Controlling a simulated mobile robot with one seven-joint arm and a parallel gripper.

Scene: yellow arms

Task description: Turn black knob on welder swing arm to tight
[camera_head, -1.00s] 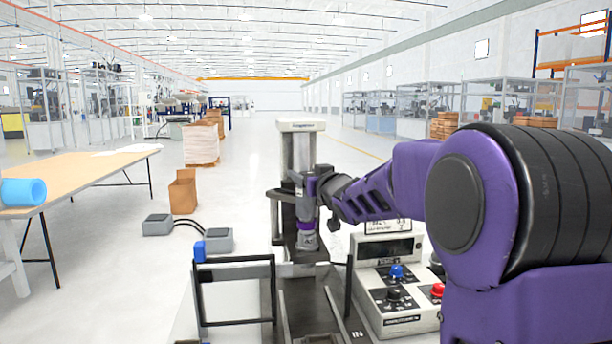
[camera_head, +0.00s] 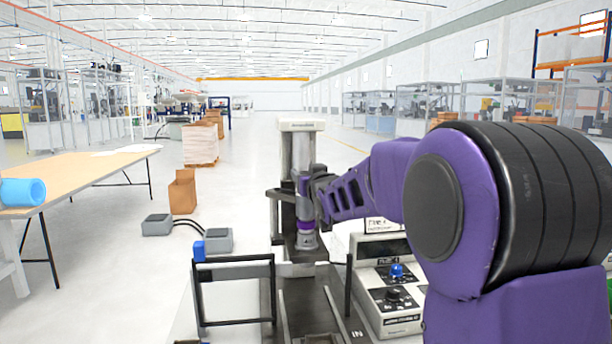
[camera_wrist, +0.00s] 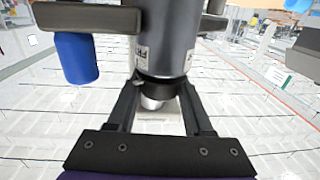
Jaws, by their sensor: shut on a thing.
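The welder (camera_head: 299,125) stands upright ahead of me, a pale column with a dark swing arm in front of it. My wrist covers part of that arm. In the wrist view, my gripper (camera_wrist: 158,100) has its two black fingers on either side of a small black knob (camera_wrist: 160,87). The knob sits at the end of a thick dark cylinder (camera_wrist: 168,35), and the fingers are shut on it. A bright metal tip (camera_wrist: 152,103) shows just below the knob, between the fingers. The fingers cannot be made out in the head view.
A dark bar with a blue cap (camera_wrist: 76,58) is left of the cylinder. A control box (camera_head: 386,270) with a blue knob stands right of the welder, partly behind my arm. A black frame (camera_head: 234,258) stands front left. A table (camera_head: 90,170) is farther left.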

